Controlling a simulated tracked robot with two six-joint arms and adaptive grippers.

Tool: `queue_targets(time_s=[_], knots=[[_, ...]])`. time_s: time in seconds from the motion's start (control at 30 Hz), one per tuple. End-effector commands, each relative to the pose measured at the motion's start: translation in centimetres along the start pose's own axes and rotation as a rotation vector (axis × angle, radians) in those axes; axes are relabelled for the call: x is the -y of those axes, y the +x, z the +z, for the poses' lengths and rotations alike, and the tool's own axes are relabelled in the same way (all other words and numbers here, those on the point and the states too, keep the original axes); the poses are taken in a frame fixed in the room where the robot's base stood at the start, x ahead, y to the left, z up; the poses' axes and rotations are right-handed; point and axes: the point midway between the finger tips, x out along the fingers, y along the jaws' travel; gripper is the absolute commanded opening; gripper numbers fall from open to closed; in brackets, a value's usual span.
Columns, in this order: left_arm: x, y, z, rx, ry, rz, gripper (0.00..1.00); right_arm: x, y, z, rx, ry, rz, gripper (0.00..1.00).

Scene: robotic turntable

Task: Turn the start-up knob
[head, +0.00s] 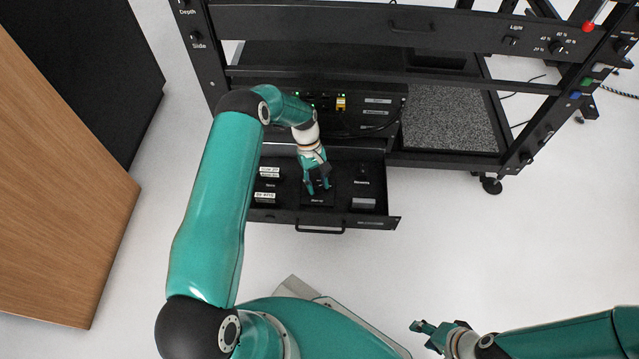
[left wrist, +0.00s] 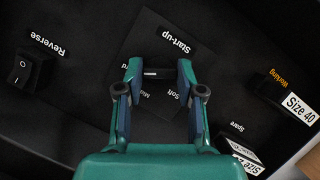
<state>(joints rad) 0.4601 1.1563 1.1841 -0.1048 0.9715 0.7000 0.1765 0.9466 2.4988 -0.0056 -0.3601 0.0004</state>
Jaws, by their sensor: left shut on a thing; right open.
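The start-up knob (left wrist: 158,73) is a small dark knob with a white mark, on a black panel lettered "Start-up" in the left wrist view. My left gripper (left wrist: 160,76) is shut on it, one fingertip on each side. In the head view my left gripper (head: 319,190) reaches down into the open black drawer (head: 385,222), where its fingers hide the knob. My right gripper (head: 427,328) is open and empty at the bottom right, well away from the drawer.
In the left wrist view a "Reverse" rocker switch (left wrist: 27,70) lies left of the knob, and a part labelled "Size 40" (left wrist: 298,107) lies right. The black rack (head: 400,35) stands behind the drawer. A wooden panel (head: 60,200) is at the left. The floor in front is clear.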

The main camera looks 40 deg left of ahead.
Motion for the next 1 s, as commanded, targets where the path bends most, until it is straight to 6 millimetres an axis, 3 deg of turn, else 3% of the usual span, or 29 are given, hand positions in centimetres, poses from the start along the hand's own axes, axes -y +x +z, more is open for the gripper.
queue_targets(time_s=[0.1,0.13,0.27,0.67,1.0], knots=[[-0.1,0.0,0.0,-0.001,0.004,0.002,0.03,0.0,0.0,0.0,0.0,0.0,0.0,0.47],[-0.1,0.0,0.0,-0.001,0.004,0.002,0.41,0.0,0.0,0.0,0.0,0.0,0.0,0.47],[-0.1,0.0,0.0,-0.001,0.003,0.001,0.62,0.0,0.0,0.0,0.0,0.0,0.0,0.47],[-0.1,-0.5,0.0,-0.001,0.001,0.002,0.62,0.0,-0.1,0.0,0.0,0.0,0.0,0.47],[-0.2,-5.4,-0.1,-0.003,0.001,0.003,0.62,0.0,-0.1,0.0,0.0,0.0,0.0,0.47]])
